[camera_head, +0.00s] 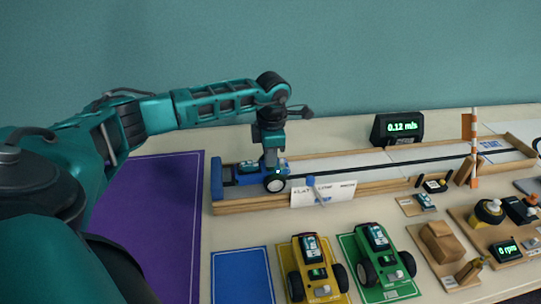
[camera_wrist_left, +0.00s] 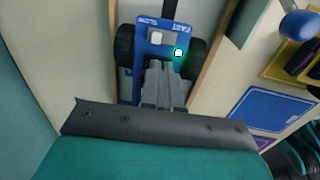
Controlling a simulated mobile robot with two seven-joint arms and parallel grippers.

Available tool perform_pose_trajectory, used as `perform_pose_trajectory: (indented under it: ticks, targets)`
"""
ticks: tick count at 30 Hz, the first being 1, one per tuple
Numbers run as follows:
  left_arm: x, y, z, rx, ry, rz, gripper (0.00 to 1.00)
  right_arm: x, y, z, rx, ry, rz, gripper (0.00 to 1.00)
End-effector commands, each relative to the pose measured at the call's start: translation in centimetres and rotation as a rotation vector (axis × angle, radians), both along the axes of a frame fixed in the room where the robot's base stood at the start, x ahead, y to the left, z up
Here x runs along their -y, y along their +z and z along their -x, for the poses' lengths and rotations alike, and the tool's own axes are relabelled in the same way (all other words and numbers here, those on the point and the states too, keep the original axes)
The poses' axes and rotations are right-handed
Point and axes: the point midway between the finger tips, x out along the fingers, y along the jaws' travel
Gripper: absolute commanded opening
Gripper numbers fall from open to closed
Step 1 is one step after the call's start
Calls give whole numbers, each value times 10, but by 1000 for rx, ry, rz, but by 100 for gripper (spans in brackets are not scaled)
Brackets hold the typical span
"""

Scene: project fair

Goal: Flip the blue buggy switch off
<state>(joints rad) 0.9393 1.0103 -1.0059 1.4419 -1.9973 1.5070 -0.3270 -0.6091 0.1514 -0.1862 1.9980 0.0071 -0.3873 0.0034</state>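The blue buggy (camera_head: 262,179) stands in the left end of the wooden-walled track. In the left wrist view its blue top (camera_wrist_left: 146,23) carries "FAST" and "SLOW" lettering, a pale switch (camera_wrist_left: 156,38) and a lit green light (camera_wrist_left: 178,53). My left gripper (camera_head: 270,162) points down over the buggy. In the left wrist view its grey fingers (camera_wrist_left: 158,66) lie side by side, shut and with nothing visible between them. Their tips are just below the switch in the picture; whether they touch the buggy I cannot tell. My right gripper is not in view.
The track walls (camera_head: 225,208) run close on both sides of the buggy. A display (camera_head: 398,128) reading 0.12 m/s stands behind the track. A yellow buggy (camera_head: 296,255) and a green-mat buggy (camera_head: 372,240) stand in front. The blue mat (camera_head: 241,278) is empty.

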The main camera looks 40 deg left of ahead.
Motion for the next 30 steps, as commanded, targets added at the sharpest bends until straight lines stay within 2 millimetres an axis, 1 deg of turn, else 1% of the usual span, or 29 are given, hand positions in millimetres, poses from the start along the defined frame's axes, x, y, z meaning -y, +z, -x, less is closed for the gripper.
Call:
perform_pose_trajectory:
  ticks: [1, 7, 8, 9, 15, 18, 21, 23, 30]
  targets:
    - [-1, 12, 1, -1, 1, 0, 0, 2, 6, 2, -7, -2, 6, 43]
    - [-8, 50, 3, 0, 5, -2, 0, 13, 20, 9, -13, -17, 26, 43]
    - [-7, 53, 2, 4, 4, -2, 0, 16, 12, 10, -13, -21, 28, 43]
    - [-6, 62, 3, 5, 3, -2, 0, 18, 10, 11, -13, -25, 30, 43]
    - [-1, 106, 7, 5, 4, -1, 0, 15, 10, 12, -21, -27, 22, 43]
    - [1, 122, 8, 5, 5, 0, 0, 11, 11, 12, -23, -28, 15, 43]
    - [2, 132, 9, 4, 4, -1, 0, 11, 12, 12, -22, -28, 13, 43]
    - [2, 135, 10, 2, 4, -2, 0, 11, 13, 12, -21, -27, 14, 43]
    - [2, 138, 10, 2, 4, -1, 0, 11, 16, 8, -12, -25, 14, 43]
